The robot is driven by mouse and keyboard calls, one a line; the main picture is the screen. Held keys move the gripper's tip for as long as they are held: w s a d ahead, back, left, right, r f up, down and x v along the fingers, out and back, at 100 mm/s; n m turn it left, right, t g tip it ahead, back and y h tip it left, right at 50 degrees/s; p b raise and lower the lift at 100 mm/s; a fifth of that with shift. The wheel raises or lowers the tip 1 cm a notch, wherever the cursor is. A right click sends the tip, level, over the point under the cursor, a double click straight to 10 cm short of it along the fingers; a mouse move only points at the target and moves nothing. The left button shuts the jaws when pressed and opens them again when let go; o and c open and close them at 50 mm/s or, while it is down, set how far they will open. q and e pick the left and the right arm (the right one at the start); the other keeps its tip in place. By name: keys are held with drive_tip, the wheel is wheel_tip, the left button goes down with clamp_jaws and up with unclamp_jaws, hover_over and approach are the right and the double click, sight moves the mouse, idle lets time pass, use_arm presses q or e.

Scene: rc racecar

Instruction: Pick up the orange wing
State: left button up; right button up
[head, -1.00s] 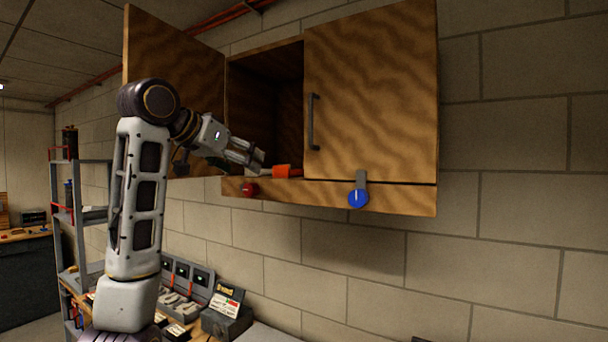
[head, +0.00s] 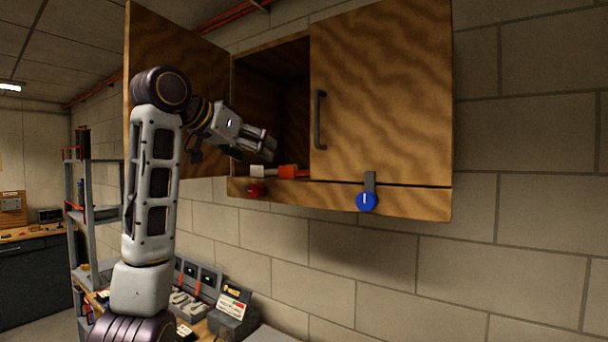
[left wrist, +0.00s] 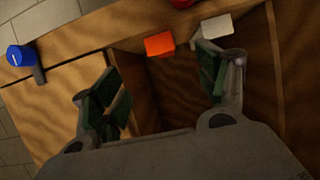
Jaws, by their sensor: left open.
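The orange wing (head: 288,171) lies on the floor of the wooden wall cabinet, near the front edge of its open left compartment. It also shows in the left wrist view (left wrist: 159,44), between and beyond my fingers. My left gripper (head: 271,150) is at the compartment's opening, just above and left of the orange wing. In the left wrist view (left wrist: 160,95) its two green-padded fingers are spread wide with nothing between them. A white piece (head: 257,170) lies left of the orange wing; in the left wrist view one fingertip is close to it. My right gripper is not in view.
The cabinet's left door (head: 165,70) stands open beside my arm. Its right door (head: 375,95) is shut. A red knob (head: 256,190) and a blue knob (head: 367,201) sit on the front ledge. A workbench with devices and a grey shelf are below and left.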

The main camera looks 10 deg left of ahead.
use_arm(q)
drive_tip(key=p, duration=0.2)
approach(286, 167)
drive_tip(key=shift+f+x, duration=0.25)
drive_tip(key=shift+x, duration=1.65)
drive_tip(key=shift+a, duration=0.1)
drive_tip(key=shift+w+d+f+p, duration=0.1)
drive_tip(key=shift+w+d+p, duration=0.25)
drive_tip(key=shift+w, duration=0.3)
drive_tip(key=shift+w+d+f+p, duration=0.15)
drive_tip(key=shift+w+p, duration=0.25)
drive_tip(key=shift+w, duration=0.2)
drive_tip(key=shift+p+x, duration=0.35)
drive_tip(key=shift+x, duration=0.85)
drive_tip(key=c, duration=1)
